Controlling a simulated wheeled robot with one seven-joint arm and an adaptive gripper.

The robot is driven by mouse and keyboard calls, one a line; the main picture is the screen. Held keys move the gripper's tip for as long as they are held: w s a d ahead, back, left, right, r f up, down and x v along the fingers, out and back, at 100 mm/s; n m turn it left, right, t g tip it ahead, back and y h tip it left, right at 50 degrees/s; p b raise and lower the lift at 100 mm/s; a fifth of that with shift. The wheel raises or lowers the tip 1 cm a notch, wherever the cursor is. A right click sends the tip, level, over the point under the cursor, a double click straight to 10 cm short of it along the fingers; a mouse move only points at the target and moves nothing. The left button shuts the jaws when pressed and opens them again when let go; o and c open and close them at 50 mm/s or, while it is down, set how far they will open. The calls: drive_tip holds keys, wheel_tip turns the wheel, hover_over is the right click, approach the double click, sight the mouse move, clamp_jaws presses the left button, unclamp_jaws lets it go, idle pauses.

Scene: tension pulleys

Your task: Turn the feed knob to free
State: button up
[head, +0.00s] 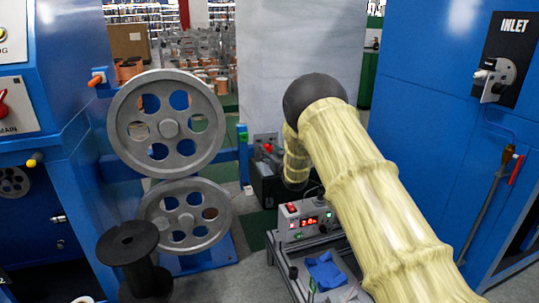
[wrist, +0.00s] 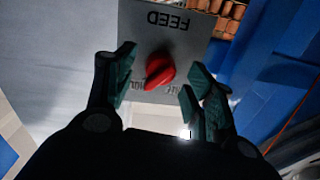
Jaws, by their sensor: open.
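The red feed knob (wrist: 159,71) shows in the wrist view on a grey plate (wrist: 188,25) lettered FEED, upside down in the picture. The knob's grip is slanted, from lower left to upper right. Small lettering beneath it is partly covered and I cannot read it surely. My gripper (wrist: 157,73) is open, with one dark green finger on each side of the knob. I see gaps between knob and fingers. In the head view a red knob (head: 267,147) on a small grey panel sits left of my bent forearm; my gripper is not clearly visible there.
A grey instrument box (head: 308,222) with a red display stands on a cart below my arm. Two spoked pulleys (head: 120,128) stand at left beside a black spool (head: 128,244). A blue cabinet (head: 430,80) with an INLET switch (head: 494,80) is at right.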

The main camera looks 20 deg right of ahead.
drive_tip(key=shift+w+a, duration=0.1)
drive_tip(key=shift+w, duration=0.65)
drive_tip(key=c, duration=1)
